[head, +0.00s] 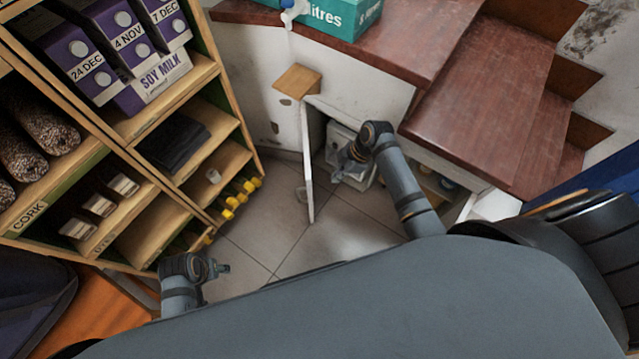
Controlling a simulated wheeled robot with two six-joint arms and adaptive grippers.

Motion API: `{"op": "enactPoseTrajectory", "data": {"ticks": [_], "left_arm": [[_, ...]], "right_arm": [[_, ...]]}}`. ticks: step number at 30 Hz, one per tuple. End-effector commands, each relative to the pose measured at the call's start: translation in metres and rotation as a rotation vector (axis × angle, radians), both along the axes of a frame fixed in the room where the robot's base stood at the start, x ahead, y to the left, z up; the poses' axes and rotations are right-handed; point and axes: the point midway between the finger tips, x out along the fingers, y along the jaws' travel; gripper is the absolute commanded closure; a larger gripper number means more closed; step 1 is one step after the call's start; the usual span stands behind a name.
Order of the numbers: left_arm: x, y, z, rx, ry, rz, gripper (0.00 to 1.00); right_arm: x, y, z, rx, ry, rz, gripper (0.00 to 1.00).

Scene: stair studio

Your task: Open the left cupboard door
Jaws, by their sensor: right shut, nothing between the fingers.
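The white left cupboard door (308,168) stands swung out from the low white cupboard under the dark red stairs, seen nearly edge-on. Behind it the cupboard opening shows, with a pale boxy object (345,143) inside, partly hidden by my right arm. My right gripper (341,172) points down in front of the opening, just right of the door. It is shut and empty and appears apart from the door. My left gripper (222,269) is low at the left, away from the cupboard; its fingers are too small to read.
A wooden shelf unit (222,85) with purple soy milk cartons (130,50) stands at the left. A teal box (340,15) sits on the red ledge. A small wooden block (297,81) juts from the wall. Tiled floor (265,228) is clear between shelf and door.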

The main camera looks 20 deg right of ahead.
Motion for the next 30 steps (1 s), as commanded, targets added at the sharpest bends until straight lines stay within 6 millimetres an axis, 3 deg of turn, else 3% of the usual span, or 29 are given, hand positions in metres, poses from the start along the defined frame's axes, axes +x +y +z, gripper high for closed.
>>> {"op": "enactPoseTrajectory", "data": {"ticks": [3,9,17,30], "left_arm": [[0.0,-0.006,0.022,-0.009,0.0,-0.006,0.51],[-0.007,-0.013,0.061,-0.024,0.007,-0.018,0.51],[-0.007,-0.017,0.059,-0.036,-0.017,-0.022,0.51],[-0.005,-0.017,0.06,-0.038,-0.025,-0.022,0.51]], "right_arm": [[0.002,0.008,-0.023,0.002,0.001,-0.001,1.0],[0.005,0.023,-0.048,0.004,-0.002,0.0,1.0],[0.012,0.053,-0.045,0.001,-0.001,0.0,1.0],[0.013,0.058,-0.043,-0.001,0.0,-0.005,1.0]]}}
